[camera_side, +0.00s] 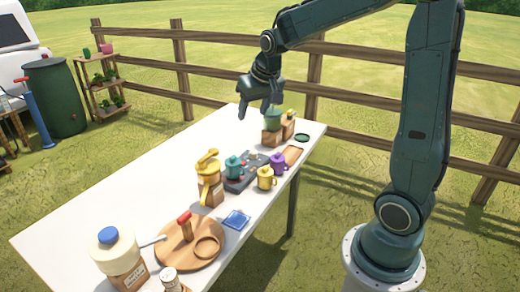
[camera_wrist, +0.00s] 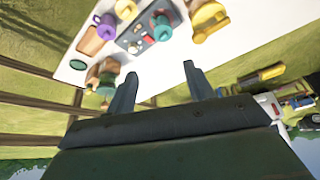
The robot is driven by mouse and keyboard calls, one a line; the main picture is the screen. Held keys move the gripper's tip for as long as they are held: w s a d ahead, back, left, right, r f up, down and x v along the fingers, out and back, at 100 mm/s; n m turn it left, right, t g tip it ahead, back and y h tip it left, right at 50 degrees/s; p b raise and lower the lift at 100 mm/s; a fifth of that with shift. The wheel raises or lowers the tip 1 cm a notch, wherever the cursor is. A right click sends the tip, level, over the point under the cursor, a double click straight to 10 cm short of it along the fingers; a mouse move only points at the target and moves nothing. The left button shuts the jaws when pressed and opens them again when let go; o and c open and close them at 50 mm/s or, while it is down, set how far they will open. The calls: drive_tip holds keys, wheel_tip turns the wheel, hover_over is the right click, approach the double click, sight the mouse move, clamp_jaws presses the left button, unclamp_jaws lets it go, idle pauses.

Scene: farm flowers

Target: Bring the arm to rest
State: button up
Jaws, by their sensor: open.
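My gripper (camera_side: 256,108) is raised above the far end of the white table (camera_side: 110,205), its fingers pointing down. In the wrist view my gripper (camera_wrist: 160,74) has its two fingers wide apart, with nothing between them. In the side view a green pot (camera_side: 273,118) on a wooden block stands beside and partly behind the gripper. I cannot tell the exact gap between them, but the wrist view shows the pot (camera_wrist: 106,88) left of the fingers, clear of both.
A wooden fence (camera_side: 350,75) runs behind. The table's left side is bare.

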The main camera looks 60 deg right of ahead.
drive_tip(key=s+a+r+n+y, duration=0.1)
drive_tip(key=s+a+n, duration=0.1)
drive_tip(key=s+a, duration=0.5)
drive_tip(key=s+a+r+n+t+y, duration=0.1)
drive_tip(key=s+a, duration=0.6)
drive_tip(key=s, duration=0.7)
drive_tip(key=r+n, duration=0.1)
drive_tip(key=n, duration=0.1)
drive_tip(key=shift+s+r+n, duration=0.3)
drive_tip(key=shift+s, duration=0.05)
